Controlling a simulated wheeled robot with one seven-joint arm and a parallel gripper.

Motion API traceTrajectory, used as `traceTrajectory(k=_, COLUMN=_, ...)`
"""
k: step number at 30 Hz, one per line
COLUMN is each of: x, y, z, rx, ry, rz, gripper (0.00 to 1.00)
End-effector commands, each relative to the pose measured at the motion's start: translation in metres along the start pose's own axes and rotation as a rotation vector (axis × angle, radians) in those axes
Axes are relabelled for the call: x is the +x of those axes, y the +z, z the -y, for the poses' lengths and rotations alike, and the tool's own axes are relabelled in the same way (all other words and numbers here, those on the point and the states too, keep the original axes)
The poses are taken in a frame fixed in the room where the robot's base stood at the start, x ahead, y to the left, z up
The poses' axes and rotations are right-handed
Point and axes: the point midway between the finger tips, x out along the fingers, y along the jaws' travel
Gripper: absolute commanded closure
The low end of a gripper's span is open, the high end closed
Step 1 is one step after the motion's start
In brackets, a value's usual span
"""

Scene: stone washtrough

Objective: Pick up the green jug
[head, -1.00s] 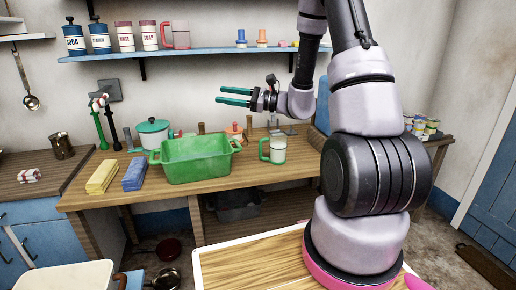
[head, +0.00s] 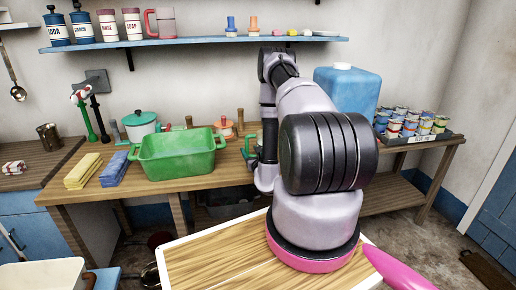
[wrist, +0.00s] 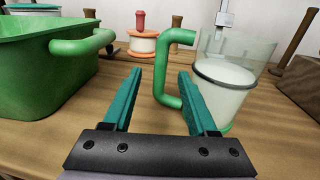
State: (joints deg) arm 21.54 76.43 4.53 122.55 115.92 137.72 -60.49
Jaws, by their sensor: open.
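The green jug (wrist: 235,62) stands upright on the wooden counter in the wrist view. It has a clear body with white contents, a dark band and a thick green handle (wrist: 161,72) facing left. My gripper (wrist: 159,74) is open, with teal fingers pointing toward the jug. The handle's upright bar shows between the two fingertips in the picture; I cannot tell whether it lies between them in depth. Nothing is clamped. In the head view my arm hides most of the jug and the gripper; a bit of green handle (head: 246,148) shows left of the arm.
A green basin (head: 180,158) stands close left of the jug, its handle (wrist: 82,43) near my left finger. A spool-like object (wrist: 143,43) sits behind. A blue canister (head: 348,90) and a tray of small cans (head: 412,125) are farther right. A shelf (head: 200,42) runs above.

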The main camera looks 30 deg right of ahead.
Motion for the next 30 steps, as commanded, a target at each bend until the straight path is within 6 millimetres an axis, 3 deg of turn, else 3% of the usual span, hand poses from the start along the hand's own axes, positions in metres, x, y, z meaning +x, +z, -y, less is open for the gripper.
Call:
traceTrajectory(k=3, x=0.019, y=0.001, z=0.000, rx=-0.001, ry=0.001, rz=0.004, gripper=0.42)
traceTrajectory(k=10, x=0.037, y=0.000, z=0.000, rx=0.001, ry=0.002, rz=0.001, gripper=0.42)
traceTrajectory(k=18, x=0.075, y=0.000, z=0.000, rx=0.001, ry=0.002, rz=0.002, gripper=0.42)
traceTrajectory(k=28, x=0.082, y=0.000, z=0.000, rx=0.001, ry=0.003, rz=0.000, gripper=0.42)
traceTrajectory(k=30, x=0.082, y=0.000, z=0.000, rx=0.001, ry=0.003, rz=0.000, gripper=0.69)
